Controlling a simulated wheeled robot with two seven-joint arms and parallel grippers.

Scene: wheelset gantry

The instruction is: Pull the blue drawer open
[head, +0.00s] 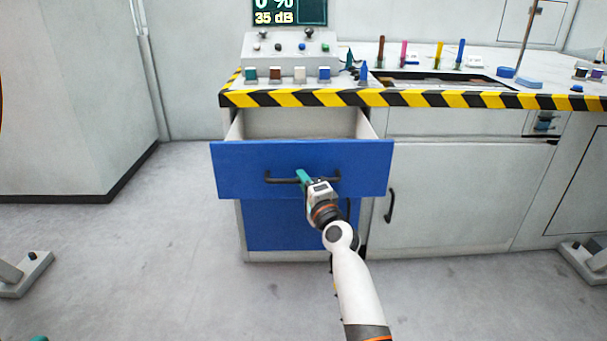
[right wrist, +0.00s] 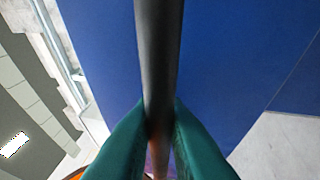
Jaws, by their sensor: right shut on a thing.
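The blue drawer (head: 235,170) stands pulled out from the cabinet, with its pale inside (head: 300,122) showing behind the front. Its dark bar handle (head: 279,180) runs across the middle of the front. My right gripper (head: 303,178) is at the handle, its green fingers closed around the bar. In the right wrist view the green fingers (right wrist: 160,125) are shut on the dark handle bar (right wrist: 158,50), with the blue front (right wrist: 235,60) behind it. The drawer looks empty where I can see in.
A blue lower front (head: 285,228) and a grey door with a dark handle (head: 390,205) lie below and beside the drawer. The worktop has a yellow-black striped edge (head: 420,99) and carries a control box (head: 290,50) and several small items.

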